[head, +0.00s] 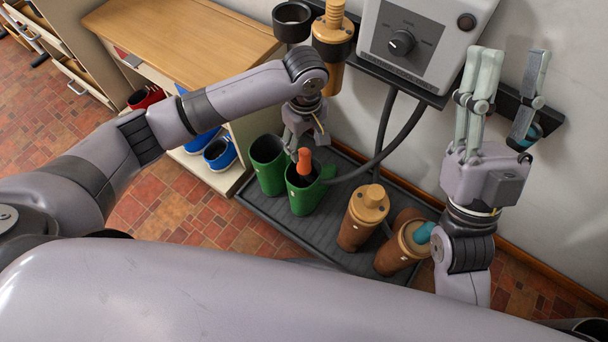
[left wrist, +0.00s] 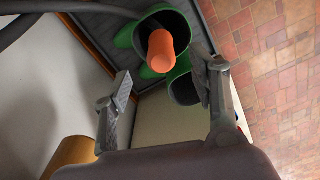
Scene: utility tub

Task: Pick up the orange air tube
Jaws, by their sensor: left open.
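The orange air tube (head: 304,162) stands up out of one green boot (head: 302,197) on the dark tray. In the left wrist view the tube (left wrist: 165,52) shows its round end toward me, ahead of the fingers. My left gripper (head: 306,138) is open and empty, pointing down just above the tube. In the left wrist view its fingers (left wrist: 163,77) are apart, with the tube beyond the gap between them. The tube's lower part is hidden in the boot. My right gripper (head: 512,62) points up by the wall, fingers apart and empty.
A second green boot (head: 267,162) stands to the left. Brown boots (head: 357,222) stand to the right on the dark tray (head: 285,228). A grey control box (head: 420,45) with dark hoses hangs above. A wooden cabinet (head: 180,40) stands at the left.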

